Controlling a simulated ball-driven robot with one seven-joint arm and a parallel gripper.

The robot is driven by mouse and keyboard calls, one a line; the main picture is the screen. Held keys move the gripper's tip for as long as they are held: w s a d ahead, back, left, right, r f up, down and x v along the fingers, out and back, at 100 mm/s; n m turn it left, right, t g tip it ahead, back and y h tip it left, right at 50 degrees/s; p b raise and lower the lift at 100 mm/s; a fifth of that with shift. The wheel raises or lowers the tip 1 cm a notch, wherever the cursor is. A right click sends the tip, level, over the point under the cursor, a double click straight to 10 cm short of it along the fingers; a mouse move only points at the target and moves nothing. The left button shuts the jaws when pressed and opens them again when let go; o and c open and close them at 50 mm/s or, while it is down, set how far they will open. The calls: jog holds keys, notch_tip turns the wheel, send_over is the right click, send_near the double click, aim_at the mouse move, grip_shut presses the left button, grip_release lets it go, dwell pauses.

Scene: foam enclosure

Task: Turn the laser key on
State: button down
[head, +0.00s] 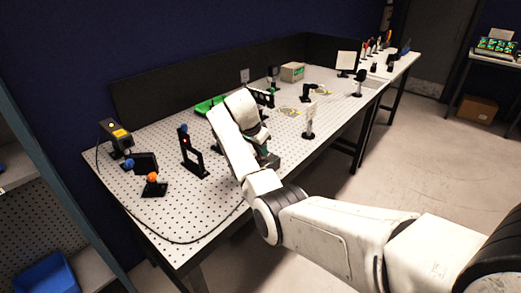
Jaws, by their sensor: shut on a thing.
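My gripper (265,154) is low over the front part of the white perforated table (225,205), right of the tall black mount. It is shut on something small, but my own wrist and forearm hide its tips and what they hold. A dark grey block (273,162) shows right beside the gripper; I cannot tell whether they touch. A dark box with a yellow label (116,134), which looks like a laser housing, stands at the table's left end, well apart from my gripper. No key can be made out.
A black mount (191,158), a blue-topped post (129,163) and an orange ball on a black base (152,179) stand left of my arm. A green tray (207,105) is behind it. A white card on a post (310,120) stands to the right. A black cable runs along the front.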

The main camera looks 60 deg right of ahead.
jog(key=c, duration=1.2)
grip_release()
jog(key=shift+r, duration=0.1)
jog(key=b+v, duration=0.1)
jog(key=v, duration=0.9)
jog(key=shift+a+r+b, duration=0.2)
jog(key=shift+r+b, duration=0.1)
jog(key=shift+b, duration=0.05)
